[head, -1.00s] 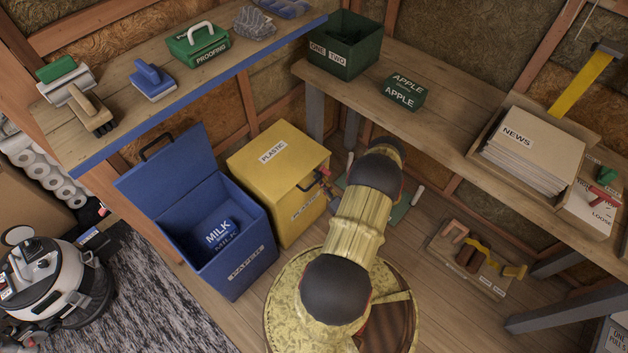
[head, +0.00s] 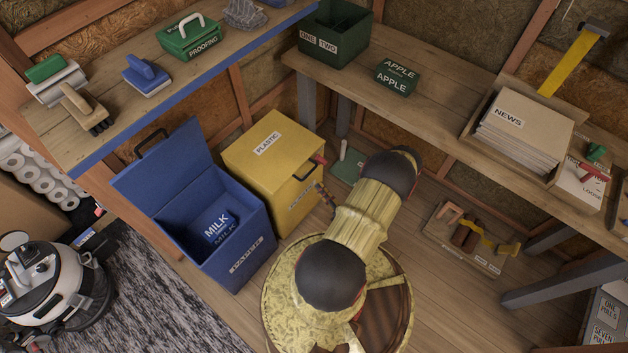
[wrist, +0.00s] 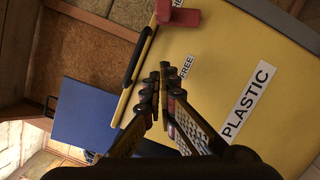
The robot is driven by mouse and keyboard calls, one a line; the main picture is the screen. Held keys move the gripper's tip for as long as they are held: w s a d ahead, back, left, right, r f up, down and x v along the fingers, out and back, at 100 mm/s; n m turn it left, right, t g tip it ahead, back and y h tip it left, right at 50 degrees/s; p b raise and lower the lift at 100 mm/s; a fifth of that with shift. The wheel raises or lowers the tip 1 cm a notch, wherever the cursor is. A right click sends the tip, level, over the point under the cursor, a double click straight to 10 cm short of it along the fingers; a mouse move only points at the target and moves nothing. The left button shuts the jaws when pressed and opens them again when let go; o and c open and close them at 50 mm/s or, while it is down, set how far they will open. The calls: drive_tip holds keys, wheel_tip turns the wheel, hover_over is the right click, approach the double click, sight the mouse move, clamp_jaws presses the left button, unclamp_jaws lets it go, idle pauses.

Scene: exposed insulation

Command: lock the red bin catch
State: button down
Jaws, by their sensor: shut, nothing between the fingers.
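The yellow bin (head: 255,160) labelled PLASTIC stands right of the blue bin, its lid down. Its red catch (head: 318,158) is at the upper front edge, near the right corner. In the wrist view the red catch (wrist: 180,16) is at the top, beyond my fingertips, and a label reading FREE (wrist: 187,66) is on the yellow surface. A black handle (wrist: 140,55) lies left of the catch. My gripper (wrist: 165,68) is shut and empty, apart from the catch. In the head view my gripper (head: 325,194) is beside the bin's front, below the catch, partly behind my arm.
The blue bin (head: 255,235) stands open with a MILK carton (head: 215,226) inside. The wooden workbench (head: 430,105) passes behind and right of my arm. A tool board (head: 470,240) lies on the floor at right. A vacuum (head: 55,300) stands at far left.

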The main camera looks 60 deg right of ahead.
drive_tip(key=shift+v, duration=1.3)
